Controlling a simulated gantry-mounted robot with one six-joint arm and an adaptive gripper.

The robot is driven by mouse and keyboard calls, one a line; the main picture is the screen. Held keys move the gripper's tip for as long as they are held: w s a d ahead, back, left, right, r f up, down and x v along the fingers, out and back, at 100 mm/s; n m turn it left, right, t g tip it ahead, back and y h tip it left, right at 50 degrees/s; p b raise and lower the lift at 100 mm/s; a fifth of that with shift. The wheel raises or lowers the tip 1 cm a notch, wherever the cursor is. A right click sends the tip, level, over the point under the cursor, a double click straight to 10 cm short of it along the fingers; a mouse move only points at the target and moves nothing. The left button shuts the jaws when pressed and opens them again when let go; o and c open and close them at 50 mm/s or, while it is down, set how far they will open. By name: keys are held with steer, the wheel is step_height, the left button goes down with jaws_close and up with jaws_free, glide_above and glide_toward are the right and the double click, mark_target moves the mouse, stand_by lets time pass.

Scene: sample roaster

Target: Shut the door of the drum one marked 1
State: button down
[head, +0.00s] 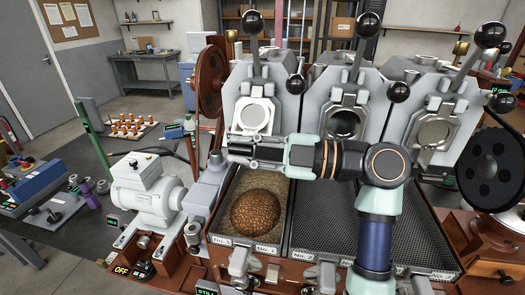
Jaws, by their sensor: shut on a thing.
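Drum one (279,88) is the leftmost of the three grey drum housings in the head view. Its front has a pale round plate (255,116) in a grey frame, and a lever with a black ball (252,22) stands up above it. My gripper (232,150) points left, low in front of drum one. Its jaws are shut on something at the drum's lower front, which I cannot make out. The jaws and wrist hide the lower part of this front. I cannot tell how far the door is open.
A heap of brown beans (255,212) lies in the left cooling tray (222,205) below drum one. The middle (345,124) and right (434,131) drum fronts stand to the right. A rust-brown wheel (209,82) and a grey motor (147,190) are on the left.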

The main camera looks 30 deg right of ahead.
steer(key=shift+w+d+f, duration=0.1)
steer(key=shift+w+f, duration=0.05)
steer(key=shift+f, duration=0.25)
steer(key=c, duration=1.1)
jaws_free()
steer(key=shift+o, duration=0.2)
steer(key=shift+r, duration=0.1)
